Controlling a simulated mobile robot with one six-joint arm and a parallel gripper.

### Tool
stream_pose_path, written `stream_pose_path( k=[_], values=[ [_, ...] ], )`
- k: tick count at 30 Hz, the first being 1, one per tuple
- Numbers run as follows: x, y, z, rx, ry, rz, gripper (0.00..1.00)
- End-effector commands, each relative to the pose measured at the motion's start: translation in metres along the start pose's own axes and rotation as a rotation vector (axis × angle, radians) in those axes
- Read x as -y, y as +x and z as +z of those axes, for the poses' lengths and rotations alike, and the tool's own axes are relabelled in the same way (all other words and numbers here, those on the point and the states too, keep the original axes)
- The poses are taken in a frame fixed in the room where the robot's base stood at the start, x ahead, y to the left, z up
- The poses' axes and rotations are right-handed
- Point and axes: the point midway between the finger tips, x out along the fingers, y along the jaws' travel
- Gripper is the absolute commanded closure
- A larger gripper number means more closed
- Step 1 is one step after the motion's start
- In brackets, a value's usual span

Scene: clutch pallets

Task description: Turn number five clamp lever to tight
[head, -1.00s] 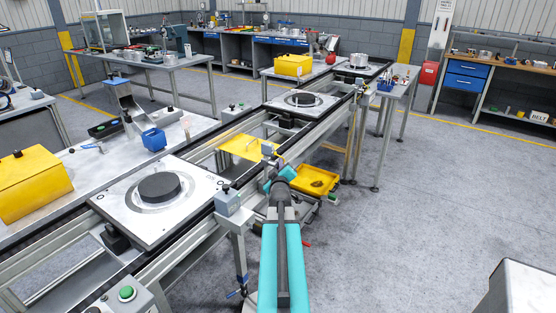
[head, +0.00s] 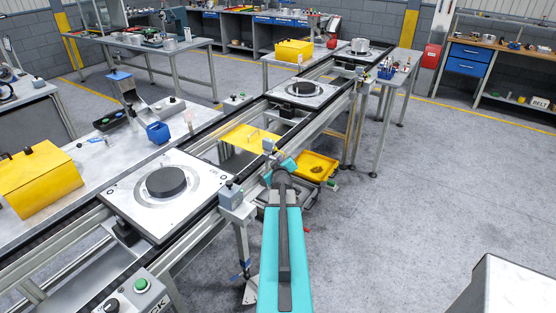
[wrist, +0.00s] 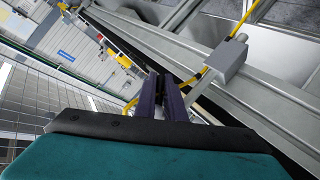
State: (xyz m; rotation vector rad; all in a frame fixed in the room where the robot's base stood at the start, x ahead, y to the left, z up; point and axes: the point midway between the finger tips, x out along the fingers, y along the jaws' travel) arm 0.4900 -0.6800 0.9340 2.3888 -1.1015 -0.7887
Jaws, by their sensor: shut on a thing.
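My gripper (wrist: 166,97) shows in the wrist view as two dark fingers close together. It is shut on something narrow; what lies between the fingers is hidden. A grey box on a bracket (wrist: 222,60), with a yellow cable, stands just right of the fingertips, beside the metal rail. In the head view my teal arm reaches to the conveyor's right side, and its own links hide the fingertips. A blue-handled lever (head: 241,271) sits low on a conveyor leg. I cannot read a number five or a tight mark on any lever.
A pallet with a dark disc (head: 165,182) lies on the near conveyor, and another pallet (head: 302,91) lies farther along. A yellow tray (head: 318,167) is just beyond the arm. A yellow case (head: 38,180) stands at left.

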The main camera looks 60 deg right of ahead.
Motion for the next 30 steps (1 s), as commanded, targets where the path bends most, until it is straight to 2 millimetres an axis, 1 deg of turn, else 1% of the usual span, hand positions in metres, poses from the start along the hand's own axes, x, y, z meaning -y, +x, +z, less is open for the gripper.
stream_pose_path(
  k=[11,30],
  values=[
    [0.004,-0.002,0.005,0.084,0.075,-0.089,1.00],
    [0.015,-0.010,0.008,0.298,0.281,-0.331,1.00]
  ],
)
